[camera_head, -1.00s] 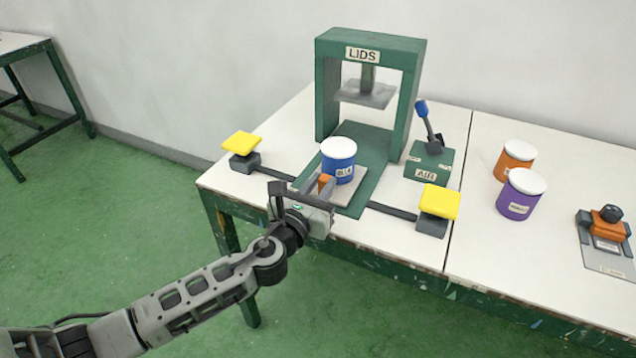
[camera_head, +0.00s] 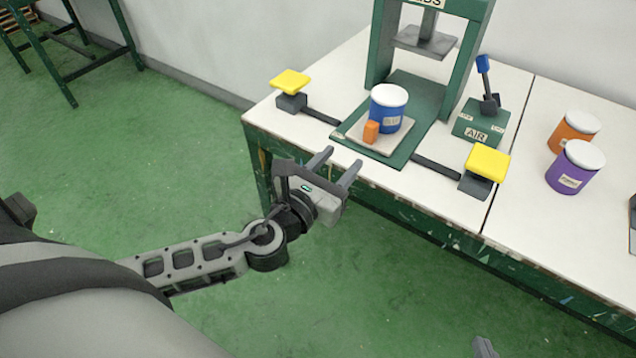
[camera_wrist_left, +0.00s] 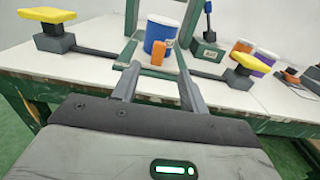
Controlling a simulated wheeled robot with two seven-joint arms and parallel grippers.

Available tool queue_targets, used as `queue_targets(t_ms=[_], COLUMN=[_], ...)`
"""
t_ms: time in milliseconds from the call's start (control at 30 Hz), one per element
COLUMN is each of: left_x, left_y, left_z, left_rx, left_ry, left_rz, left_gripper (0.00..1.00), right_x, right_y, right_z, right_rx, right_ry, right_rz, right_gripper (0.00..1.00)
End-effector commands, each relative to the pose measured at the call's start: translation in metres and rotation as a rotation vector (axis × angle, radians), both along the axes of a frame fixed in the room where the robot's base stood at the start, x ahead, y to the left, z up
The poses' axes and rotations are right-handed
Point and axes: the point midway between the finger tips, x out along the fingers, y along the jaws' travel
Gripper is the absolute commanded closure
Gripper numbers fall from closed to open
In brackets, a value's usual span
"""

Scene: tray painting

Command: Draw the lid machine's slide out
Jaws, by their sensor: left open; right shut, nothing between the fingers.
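The green lid machine (camera_head: 383,48) stands on the white table. Its pale slide plate (camera_head: 356,137) lies on the near part of the green base (camera_head: 416,132), in front of the frame and clear of the press plate (camera_head: 425,42). A blue tin with a white lid (camera_head: 388,108) stands upright on the slide, behind its orange handle (camera_head: 371,132). My left gripper (camera_head: 338,166) is open and empty near the table's front edge, apart from the handle. The handle also shows beyond its fingers in the left wrist view (camera_wrist_left: 158,53). Part of my right gripper (camera_head: 484,346) shows at the bottom edge.
Yellow pads stand left (camera_head: 291,81) and right (camera_head: 487,161) of the base, joined to it by dark bars. The green AIR box (camera_head: 480,123) has a blue-topped lever. Orange (camera_head: 574,132) and purple (camera_head: 575,168) tins stand at the right. The floor before the table is clear.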

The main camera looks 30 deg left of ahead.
Motion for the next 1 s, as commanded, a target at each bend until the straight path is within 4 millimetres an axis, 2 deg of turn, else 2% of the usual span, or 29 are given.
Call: queue_targets(t_ms=[33, 100, 333, 500, 1000], left_x=[-0.014, -0.028, -0.058, -0.063, -0.063], left_y=[0.001, 0.003, 0.005, 0.006, 0.006], left_z=[-0.002, -0.003, -0.001, 0.000, -0.001], left_rx=[0.001, 0.001, 0.001, 0.001, -0.019], left_ry=[0.004, 0.004, 0.002, -0.001, 0.009], left_rz=[-0.002, 0.000, 0.001, 0.001, 0.003], left_gripper=[0.56, 0.56, 0.56, 0.56, 0.56], right_x=[-0.001, -0.001, 0.000, 0.000, -0.001], right_y=[0.000, 0.000, 0.001, 0.001, 0.001], right_z=[-0.002, -0.004, -0.001, 0.000, -0.002], right_rx=[0.000, -0.001, 0.001, 0.001, 0.000], right_ry=[0.001, 0.000, -0.011, -0.015, -0.010], right_rz=[0.000, 0.001, 0.002, 0.002, 0.004], right_gripper=[1.00, 1.00, 1.00, 1.00, 1.00])
